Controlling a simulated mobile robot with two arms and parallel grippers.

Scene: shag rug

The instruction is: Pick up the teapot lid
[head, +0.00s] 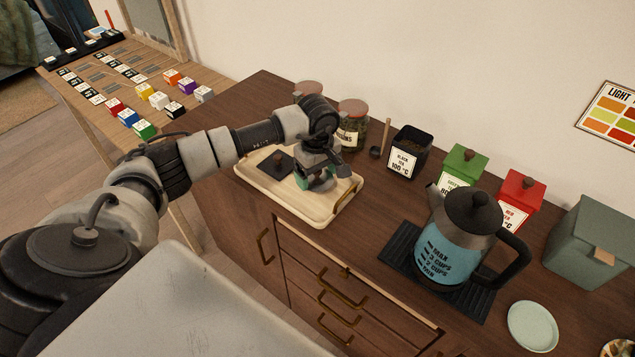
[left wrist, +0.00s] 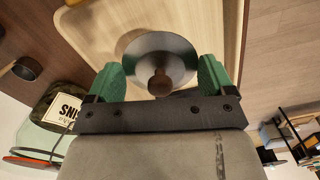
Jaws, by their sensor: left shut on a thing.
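The teapot lid, a round grey metal disc with a brown knob, is over the wooden tray (head: 268,193) in the head view. In the left wrist view the lid (left wrist: 160,55) lies between the green fingers of my left gripper (left wrist: 162,78), which meet its rim on both sides. In the head view my left gripper (head: 318,178) points down over the tray and hides most of the lid. I cannot tell whether the lid touches the tray. A blue-grey kettle with measuring marks (head: 447,248) stands on a dark slatted mat (head: 399,249), its top covered. My right gripper is out of view.
A black square lid (head: 281,163) lies on the tray. Behind stand glass jars (head: 352,126), an open black tin (head: 409,152), a green tin (head: 463,167) and a red tin (head: 518,200). A pale saucer (head: 532,326) is at the right. Counter between tray and mat is clear.

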